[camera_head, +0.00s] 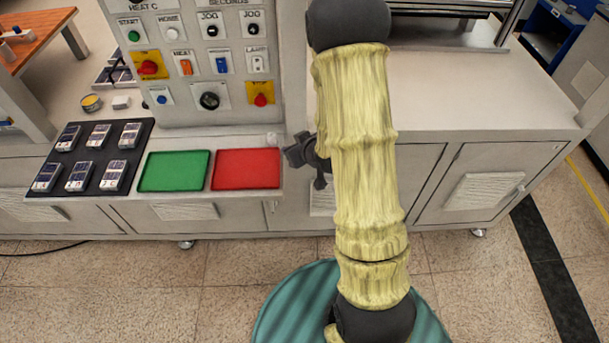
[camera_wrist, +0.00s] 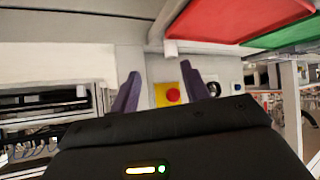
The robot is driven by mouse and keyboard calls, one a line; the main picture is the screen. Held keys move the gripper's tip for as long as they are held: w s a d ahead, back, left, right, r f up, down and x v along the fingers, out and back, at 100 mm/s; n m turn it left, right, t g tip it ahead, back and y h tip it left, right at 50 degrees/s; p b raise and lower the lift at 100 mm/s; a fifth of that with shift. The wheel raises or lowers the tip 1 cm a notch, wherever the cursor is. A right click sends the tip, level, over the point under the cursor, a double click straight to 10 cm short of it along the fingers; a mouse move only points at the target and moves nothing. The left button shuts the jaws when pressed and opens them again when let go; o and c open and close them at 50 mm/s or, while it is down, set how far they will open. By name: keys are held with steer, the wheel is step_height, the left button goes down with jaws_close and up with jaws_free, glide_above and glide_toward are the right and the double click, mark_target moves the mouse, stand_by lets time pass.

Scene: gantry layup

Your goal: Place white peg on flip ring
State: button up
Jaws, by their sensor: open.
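A small white cylinder that looks like the white peg (camera_head: 272,139) stands on the counter near the far right corner of the red tray. It also shows in the wrist view (camera_wrist: 170,48), above and beyond the fingertips. My gripper (camera_head: 293,154) is just to the right of it in the head view, apart from it and partly hidden by my arm. In the wrist view the two purple fingers (camera_wrist: 161,84) are spread, with nothing between them. I cannot make out a flip ring in either view.
The red tray (camera_head: 246,169) and green tray (camera_head: 174,171) lie along the counter's front edge. A black tray (camera_head: 100,143) with several small packs is at the left. The button panel (camera_head: 208,50) rises behind. The counter on the right (camera_head: 480,100) is clear.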

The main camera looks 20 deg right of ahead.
steer(key=s+a+r+m+g, duration=0.1)
steer(key=s+a+r+g, duration=0.1)
steer(key=s, duration=0.7)
steer(key=s+a+r+m+g+h, duration=0.1)
steer(key=s+a+r+m+g, duration=0.1)
steer(key=s+r+g, duration=0.3)
steer(key=s+r, duration=0.2)
steer(key=s, duration=0.2)
steer(key=shift+r+h, duration=0.3)
